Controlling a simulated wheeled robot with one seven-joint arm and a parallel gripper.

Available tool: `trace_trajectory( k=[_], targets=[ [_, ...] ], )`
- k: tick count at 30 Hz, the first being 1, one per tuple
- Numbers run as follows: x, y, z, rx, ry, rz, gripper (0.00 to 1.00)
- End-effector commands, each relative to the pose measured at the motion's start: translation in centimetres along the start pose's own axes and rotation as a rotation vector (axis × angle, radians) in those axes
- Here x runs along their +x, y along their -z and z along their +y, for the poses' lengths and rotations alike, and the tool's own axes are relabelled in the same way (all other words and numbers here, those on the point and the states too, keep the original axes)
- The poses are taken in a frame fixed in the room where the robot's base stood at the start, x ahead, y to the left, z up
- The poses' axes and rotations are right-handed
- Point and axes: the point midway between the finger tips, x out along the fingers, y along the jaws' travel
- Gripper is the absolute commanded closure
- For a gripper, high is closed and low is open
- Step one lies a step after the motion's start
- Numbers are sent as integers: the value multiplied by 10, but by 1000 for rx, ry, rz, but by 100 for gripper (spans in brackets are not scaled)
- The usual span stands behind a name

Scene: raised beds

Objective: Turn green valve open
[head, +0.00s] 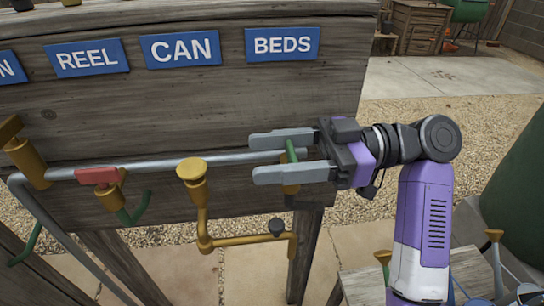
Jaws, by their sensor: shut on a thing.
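The green valve handle (291,152) shows as a narrow green bar between the two grey fingers of my gripper (257,159). My gripper reaches in from the right and is shut on this handle, with one finger above and one below in the picture. The fingers hide part of the handle.
A grey pipe (225,158) runs along the weathered wooden board (300,95). Left of my gripper are a brass fitting (192,172) and a red-handled valve (97,177). A bent brass pipe (245,240) hangs below. A dark green rounded object (520,190) stands at right.

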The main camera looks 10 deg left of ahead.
Motion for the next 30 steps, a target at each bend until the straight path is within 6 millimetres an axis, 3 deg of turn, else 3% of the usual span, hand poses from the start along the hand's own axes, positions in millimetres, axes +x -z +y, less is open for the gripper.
trace_trajectory(
  k=[13, 14, 17, 26, 30],
  targets=[
    [1, -2, -1, 4, 15, -4, 86],
    [1, -2, -1, 4, 15, -4, 44],
    [1, -2, -1, 3, 15, -3, 24],
    [0, -1, 0, 2, 12, -1, 24],
    [-9, -1, 0, 2, 10, -2, 24]
  ],
)
